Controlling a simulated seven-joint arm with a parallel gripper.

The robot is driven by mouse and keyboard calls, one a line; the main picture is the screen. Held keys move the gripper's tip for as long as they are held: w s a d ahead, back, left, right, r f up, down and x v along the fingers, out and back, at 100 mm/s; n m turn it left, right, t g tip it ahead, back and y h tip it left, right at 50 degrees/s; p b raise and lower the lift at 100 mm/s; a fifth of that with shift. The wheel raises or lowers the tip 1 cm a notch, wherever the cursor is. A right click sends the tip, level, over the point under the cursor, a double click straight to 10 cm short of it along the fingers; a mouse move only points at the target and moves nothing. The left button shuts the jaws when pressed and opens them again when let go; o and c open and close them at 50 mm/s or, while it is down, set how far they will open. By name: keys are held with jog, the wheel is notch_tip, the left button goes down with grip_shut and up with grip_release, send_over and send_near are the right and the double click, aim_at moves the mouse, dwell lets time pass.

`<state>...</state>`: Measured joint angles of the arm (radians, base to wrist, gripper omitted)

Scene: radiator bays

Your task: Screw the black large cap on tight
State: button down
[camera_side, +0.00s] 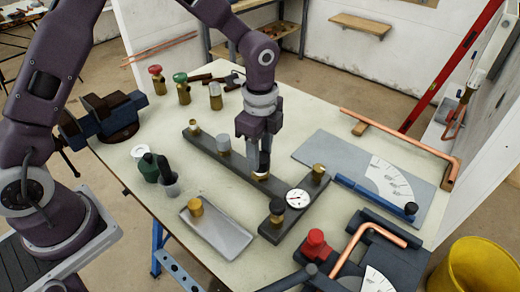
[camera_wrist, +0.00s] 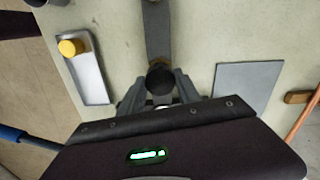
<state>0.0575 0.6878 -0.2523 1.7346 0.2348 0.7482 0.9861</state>
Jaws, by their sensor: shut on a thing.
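My gripper (camera_side: 258,160) points straight down over the dark manifold bar (camera_side: 240,163) and is shut on the black large cap (camera_side: 264,158). The cap sits between the fingers, just over a brass fitting (camera_side: 260,176) on the bar. It looks upright; I cannot tell how far it is seated on the thread. In the wrist view the dark round top of the cap (camera_wrist: 160,78) shows between the fingertips, with the bar (camera_wrist: 156,30) running away behind it.
A grey tray (camera_side: 222,233) with a brass piece (camera_side: 196,206) lies left of the bar. Brass fittings (camera_side: 223,143) rise behind. A grey plate (camera_side: 330,155) lies to the right.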

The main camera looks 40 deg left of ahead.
jog(key=c, duration=0.8)
grip_release()
jog(key=shift+o, duration=0.2)
notch_tip(320, 180, up, 7)
jog(key=shift+r, duration=0.1)
